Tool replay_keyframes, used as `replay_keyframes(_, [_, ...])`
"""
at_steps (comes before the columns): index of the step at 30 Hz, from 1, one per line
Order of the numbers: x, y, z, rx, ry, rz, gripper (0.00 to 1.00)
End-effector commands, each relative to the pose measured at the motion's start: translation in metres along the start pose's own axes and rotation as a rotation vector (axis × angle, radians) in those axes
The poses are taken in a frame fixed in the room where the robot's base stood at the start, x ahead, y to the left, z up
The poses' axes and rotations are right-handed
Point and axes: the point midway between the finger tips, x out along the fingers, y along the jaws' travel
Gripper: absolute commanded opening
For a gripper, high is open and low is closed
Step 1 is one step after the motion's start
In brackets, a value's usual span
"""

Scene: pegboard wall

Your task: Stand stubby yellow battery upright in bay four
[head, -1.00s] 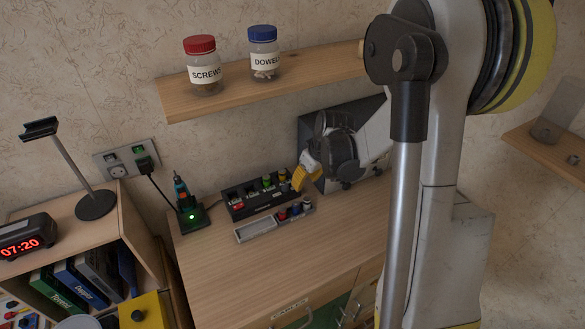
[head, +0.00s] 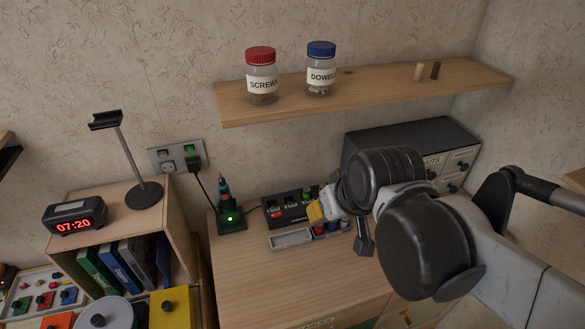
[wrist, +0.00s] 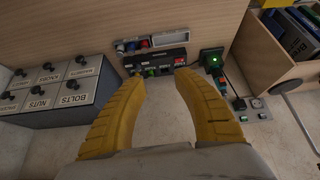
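A black charging dock with several bays (head: 277,203) stands on the wooden bench; it also shows in the wrist view (wrist: 157,61). Red and green spots show on it. A grey tray (head: 291,238) lies in front of it, its left part bare, with small red and blue batteries (head: 320,230) at its right end. My gripper (head: 317,211) is at the right end of the dock and hides part of it. In the wrist view its yellow fingers (wrist: 160,78) are apart with nothing between them. I cannot pick out the stubby yellow battery or read the bay numbers.
A green-lit charger with a screwdriver-like tool (head: 230,217) stands left of the dock. A labelled drawer cabinet (head: 420,140) is behind my arm. A shelf (head: 390,88) with jars (head: 261,80) hangs above. The bench front (head: 260,280) is clear.

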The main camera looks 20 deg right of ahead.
Motion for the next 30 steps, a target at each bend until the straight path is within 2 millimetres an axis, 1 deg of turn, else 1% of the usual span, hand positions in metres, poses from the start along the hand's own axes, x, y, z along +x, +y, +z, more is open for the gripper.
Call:
replay_keyframes(1, [-0.007,-0.006,0.008,0.004,0.015,-0.002,0.36])
replay_keyframes(3, [-0.014,-0.012,0.016,0.014,0.032,-0.004,0.36])
replay_keyframes(8, [-0.021,-0.018,0.024,0.027,0.053,-0.006,0.36])
replay_keyframes(30, [-0.021,-0.018,0.025,0.030,0.056,-0.007,0.36])
